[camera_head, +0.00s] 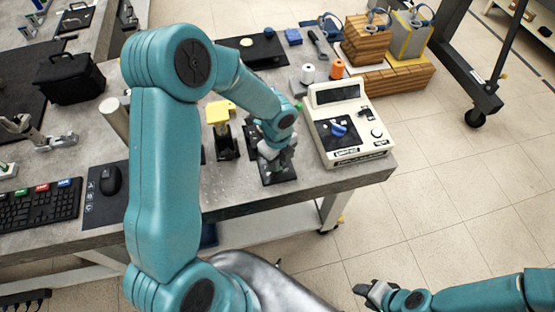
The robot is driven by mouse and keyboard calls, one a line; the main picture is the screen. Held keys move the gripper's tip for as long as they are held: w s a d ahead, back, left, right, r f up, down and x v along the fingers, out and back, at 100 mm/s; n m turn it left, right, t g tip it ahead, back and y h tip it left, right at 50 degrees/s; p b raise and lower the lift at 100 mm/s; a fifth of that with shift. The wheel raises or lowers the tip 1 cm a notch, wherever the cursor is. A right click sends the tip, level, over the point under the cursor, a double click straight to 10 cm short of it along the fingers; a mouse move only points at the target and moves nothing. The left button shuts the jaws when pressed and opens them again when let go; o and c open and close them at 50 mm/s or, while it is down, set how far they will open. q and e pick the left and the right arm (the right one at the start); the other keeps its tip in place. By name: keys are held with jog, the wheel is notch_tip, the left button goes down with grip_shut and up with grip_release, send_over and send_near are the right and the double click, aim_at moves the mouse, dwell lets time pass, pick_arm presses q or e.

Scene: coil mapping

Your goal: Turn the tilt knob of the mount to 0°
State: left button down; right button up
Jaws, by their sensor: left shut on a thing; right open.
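The mount stands on a black base plate (283,176) near the front edge of the grey table. My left arm reaches over the table from the left, and my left gripper (277,153) is down at the mount. It is shut on a part there that looks to be the tilt knob. The fingers and wrist hide most of the mount, so the knob's angle and any scale cannot be read. My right gripper (374,291) is open and empty, low at the right in front of the table, away from the mount.
A cream instrument (345,122) with a blue knob stands just right of the mount. A yellow-topped black device (222,120) stands close on the left. Orange (338,68) and white spools stand behind. A mouse (110,179) and keyboard (40,205) lie left.

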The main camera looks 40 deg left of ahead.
pick_arm(q)
jog(key=shift+w+f+n+b, duration=0.1)
jog(key=shift+f+n+b, duration=0.05)
jog(key=shift+n+b, duration=0.95)
jog(key=n+b, duration=0.2)
jog(key=n, duration=0.1)
jog(key=shift+w+n, duration=0.1)
jog(key=shift+n, duration=0.3)
jog(key=n+b, duration=0.4)
jog(key=n, duration=0.2)
jog(key=shift+w+a+b, duration=0.1)
jog(key=shift+w+b, duration=0.05)
jog(key=shift+b, duration=0.15)
jog(key=n+b, duration=0.2)
jog(key=n, duration=0.2)
jog(key=shift+n, duration=0.3)
jog(key=shift+w+a+r+n+b, duration=0.15)
jog(key=shift+n+b, duration=0.2)
jog(key=shift+n, duration=0.4)
jog(key=shift+s+r+n+b, duration=0.1)
jog(key=shift+n+b, duration=0.25)
jog(key=shift+n, duration=0.4)
jog(key=c, duration=1.1)
grip_release()
jog(key=shift+c, duration=0.2)
